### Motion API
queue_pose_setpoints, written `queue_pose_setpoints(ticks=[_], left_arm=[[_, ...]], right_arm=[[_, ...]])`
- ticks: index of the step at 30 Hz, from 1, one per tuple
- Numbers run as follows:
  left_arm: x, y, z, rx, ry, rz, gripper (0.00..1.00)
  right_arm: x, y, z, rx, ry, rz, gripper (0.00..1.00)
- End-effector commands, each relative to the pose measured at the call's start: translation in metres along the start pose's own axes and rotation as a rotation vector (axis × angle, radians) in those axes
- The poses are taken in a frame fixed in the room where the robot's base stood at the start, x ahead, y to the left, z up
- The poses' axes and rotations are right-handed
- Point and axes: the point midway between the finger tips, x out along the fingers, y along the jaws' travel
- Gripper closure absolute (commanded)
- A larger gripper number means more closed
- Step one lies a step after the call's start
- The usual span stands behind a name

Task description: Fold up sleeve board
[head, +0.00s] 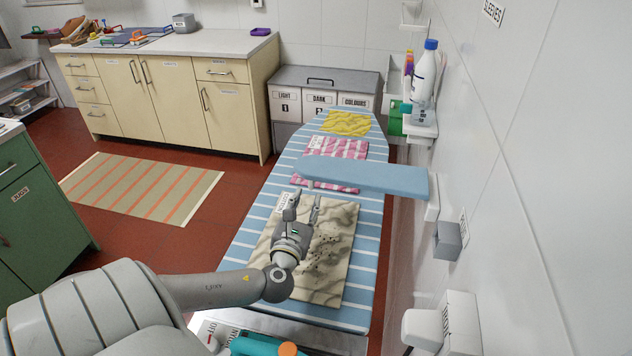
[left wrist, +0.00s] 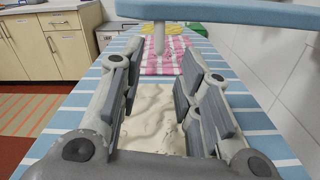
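The sleeve board (head: 375,178) is a narrow light blue padded board. It sticks out level from the right wall over the striped ironing board (head: 250,232). In the left wrist view the sleeve board (left wrist: 225,14) crosses the top of the picture, with a pale round post or knob (left wrist: 158,42) below it. My left gripper (head: 304,203) is just on the near side of the sleeve board, near its free left end, above a beige cloth (head: 335,262). In the left wrist view the left gripper's fingers (left wrist: 158,85) are apart with nothing between them. My right gripper is not visible.
A pink checked cloth (head: 338,160) and a yellow cloth (head: 346,122) lie farther along the ironing board. A wall shelf with a white bottle (head: 424,80) stands beyond the sleeve board. A grey box (head: 447,241) is fixed to the right wall.

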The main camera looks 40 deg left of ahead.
Motion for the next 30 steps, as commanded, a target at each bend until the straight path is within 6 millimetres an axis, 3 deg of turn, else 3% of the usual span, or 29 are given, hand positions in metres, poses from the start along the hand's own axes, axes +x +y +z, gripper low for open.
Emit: queue_pose_setpoints(ticks=[9,15,21,30], left_arm=[[0.056,0.001,0.002,-0.001,-0.001,0.004,0.68],[0.081,0.001,0.001,-0.001,0.000,0.002,0.68],[0.092,0.000,0.001,-0.001,0.001,0.000,0.68],[0.094,0.000,0.000,0.000,0.002,0.000,0.68]], right_arm=[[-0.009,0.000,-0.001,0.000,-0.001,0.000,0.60],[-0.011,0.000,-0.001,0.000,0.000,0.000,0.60],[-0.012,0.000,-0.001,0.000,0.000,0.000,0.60],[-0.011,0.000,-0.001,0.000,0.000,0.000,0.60]])
